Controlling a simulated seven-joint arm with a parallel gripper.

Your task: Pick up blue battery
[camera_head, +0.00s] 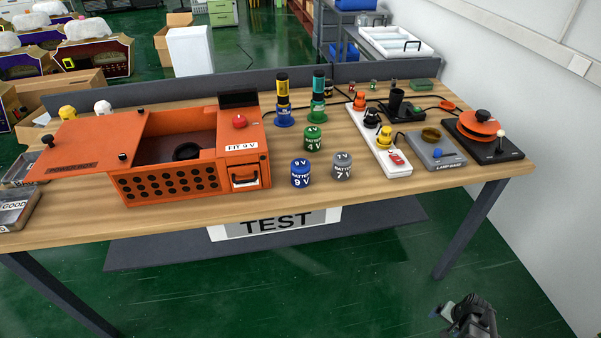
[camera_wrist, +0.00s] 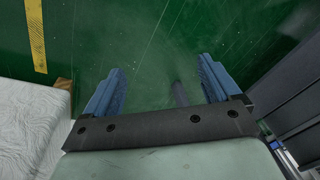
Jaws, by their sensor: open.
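The blue battery (camera_head: 300,173) stands upright on the wooden table near its front edge, marked 9 V. A grey battery (camera_head: 341,167) stands just to its right and a green battery (camera_head: 313,138) behind it. My gripper (camera_head: 460,308) is low at the bottom right of the head view, in front of the table and well apart from the batteries. In the wrist view my gripper (camera_wrist: 165,88) has its two blue fingers spread wide with nothing between them. The blue battery is not in the wrist view.
An orange box (camera_head: 170,182) with an open lid stands left of the batteries. A white power strip (camera_head: 392,158), a lamp base (camera_head: 436,152) and an orange-and-black device (camera_head: 481,128) stand to the right. The wooden table (camera_head: 400,198) is bare along its front right.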

